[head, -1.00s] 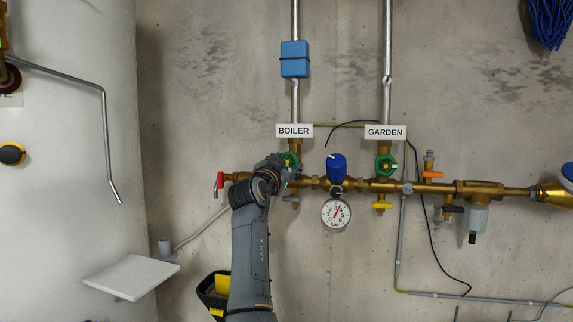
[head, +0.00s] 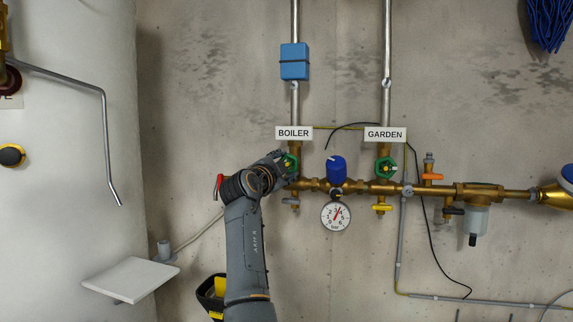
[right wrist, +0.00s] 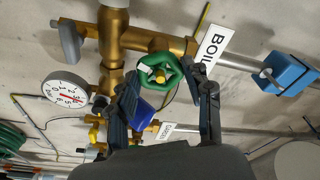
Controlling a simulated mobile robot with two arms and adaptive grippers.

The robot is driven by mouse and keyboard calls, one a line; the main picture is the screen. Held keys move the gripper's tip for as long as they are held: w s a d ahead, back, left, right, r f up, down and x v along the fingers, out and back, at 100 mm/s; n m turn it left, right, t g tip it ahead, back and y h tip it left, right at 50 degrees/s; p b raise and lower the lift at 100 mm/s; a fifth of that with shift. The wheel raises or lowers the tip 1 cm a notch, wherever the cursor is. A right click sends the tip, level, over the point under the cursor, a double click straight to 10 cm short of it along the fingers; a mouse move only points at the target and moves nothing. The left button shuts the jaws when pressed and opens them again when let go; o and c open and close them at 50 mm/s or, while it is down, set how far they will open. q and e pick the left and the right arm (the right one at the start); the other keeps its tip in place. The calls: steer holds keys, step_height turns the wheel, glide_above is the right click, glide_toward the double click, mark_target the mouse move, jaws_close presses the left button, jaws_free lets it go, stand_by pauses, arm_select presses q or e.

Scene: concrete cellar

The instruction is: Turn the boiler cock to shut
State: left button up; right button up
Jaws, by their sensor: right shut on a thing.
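The boiler cock is a green handwheel (head: 292,164) on the brass pipe under the BOILER label (head: 294,133). It also shows as a green wheel with a yellowish centre in the right wrist view (right wrist: 160,70). My right gripper (head: 284,160) is at this wheel, coming from the lower left. In the right wrist view its two fingers (right wrist: 167,80) stand on either side of the wheel, shut on it. The fingers and hand hide part of the wheel in the head view. My left gripper is not in view.
To the right are a blue-capped valve (head: 336,168), a gauge (head: 336,216) and a green GARDEN handwheel (head: 386,167). A red-handled tap (head: 219,185) is close to my right wrist. A white shelf (head: 132,279) sticks out at lower left. A blue box (head: 295,61) hangs on the pipe above.

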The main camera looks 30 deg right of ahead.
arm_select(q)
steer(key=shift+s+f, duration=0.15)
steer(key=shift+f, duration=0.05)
arm_select(e)
steer(key=shift+f+m, duration=0.1)
steer(key=shift+m, duration=0.4)
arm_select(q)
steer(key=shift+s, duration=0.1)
arm_select(e)
steer(key=shift+m, duration=1)
steer(key=shift+m+g+y+p, duration=0.3)
steer(key=shift+m+p, duration=0.2)
steer(key=shift+m, duration=0.7)
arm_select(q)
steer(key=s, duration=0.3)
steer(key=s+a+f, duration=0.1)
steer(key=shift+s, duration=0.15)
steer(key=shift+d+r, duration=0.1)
